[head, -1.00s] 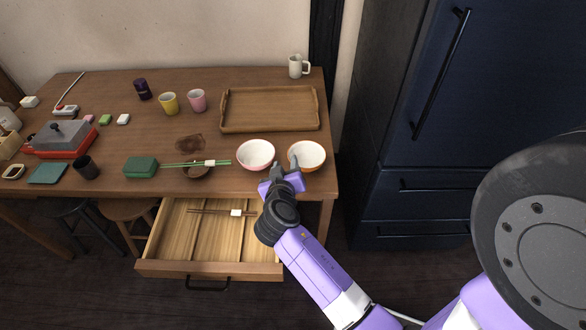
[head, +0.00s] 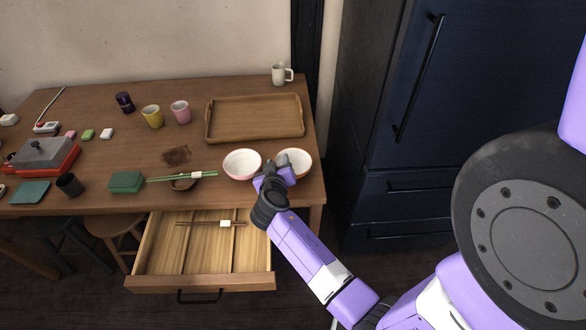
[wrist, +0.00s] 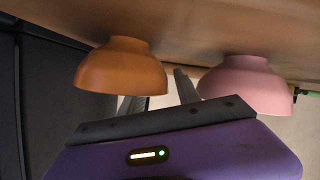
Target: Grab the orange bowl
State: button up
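The orange bowl (head: 298,160), pale inside and orange outside, stands upright near the table's front right corner. In the wrist view, which is upside down, the orange bowl (wrist: 120,70) is on the left. My gripper (head: 279,163) is at the bowl's left front rim. In the wrist view my gripper (wrist: 158,92) has its fingers apart: one passes behind the orange rim and is partly hidden, apparently inside the bowl. The other is outside, between the two bowls, with a gap to the orange wall.
A pink bowl (head: 242,164) stands close on the left and also shows in the wrist view (wrist: 246,82). A wooden tray (head: 255,118) lies behind the bowls. An open drawer (head: 200,283) juts out below the table edge. A dark blue cabinet (head: 405,190) stands at the right.

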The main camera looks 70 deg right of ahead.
grip_shut()
jog(key=shift+r, duration=0.1)
